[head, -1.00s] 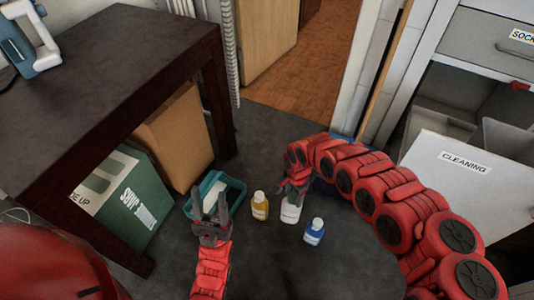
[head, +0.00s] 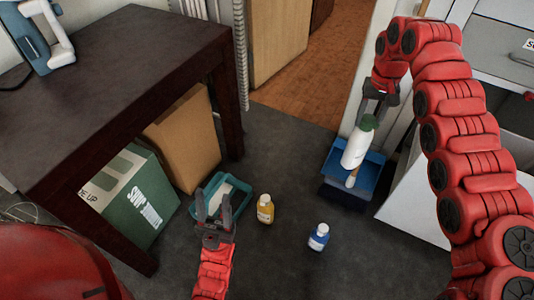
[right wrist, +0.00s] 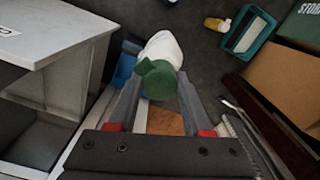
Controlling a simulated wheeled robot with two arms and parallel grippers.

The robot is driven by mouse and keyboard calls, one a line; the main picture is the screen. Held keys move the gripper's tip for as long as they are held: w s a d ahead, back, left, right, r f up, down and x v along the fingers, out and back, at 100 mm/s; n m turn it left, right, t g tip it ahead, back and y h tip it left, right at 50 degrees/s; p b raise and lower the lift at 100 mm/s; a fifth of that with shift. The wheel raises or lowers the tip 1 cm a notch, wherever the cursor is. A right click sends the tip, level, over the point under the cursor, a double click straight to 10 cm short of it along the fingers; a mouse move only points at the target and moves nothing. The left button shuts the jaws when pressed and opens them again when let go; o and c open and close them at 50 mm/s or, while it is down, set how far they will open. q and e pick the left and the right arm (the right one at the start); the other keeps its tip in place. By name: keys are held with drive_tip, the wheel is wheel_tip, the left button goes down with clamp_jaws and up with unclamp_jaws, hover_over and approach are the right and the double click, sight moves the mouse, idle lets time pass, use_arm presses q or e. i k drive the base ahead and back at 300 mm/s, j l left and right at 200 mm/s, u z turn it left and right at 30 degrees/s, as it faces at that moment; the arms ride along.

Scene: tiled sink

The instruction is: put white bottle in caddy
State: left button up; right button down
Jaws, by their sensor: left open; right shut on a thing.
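The white bottle (head: 355,150) with a green cap is held up off the floor in the head view, tilted. My right gripper (head: 373,108) is shut on it near the cap. In the right wrist view the green cap (right wrist: 160,78) is between the fingers and the white body (right wrist: 163,47) points away. The teal caddy (head: 240,203) stands on the floor at left centre, with something white inside; it also shows in the right wrist view (right wrist: 245,42). My left gripper (head: 213,207) is open and empty, in front of the caddy in the head view.
A blue dustpan (head: 368,170) is behind the held bottle. A green box (head: 140,195), a cardboard box (head: 187,140) and a dark table (head: 110,90) are at left.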

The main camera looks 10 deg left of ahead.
sight(220, 196)
drive_tip(key=l+u, duration=0.15)
drive_tip(key=u, duration=0.35)
drive_tip(key=i+l+u, duration=0.1)
drive_tip(key=u, duration=0.35)
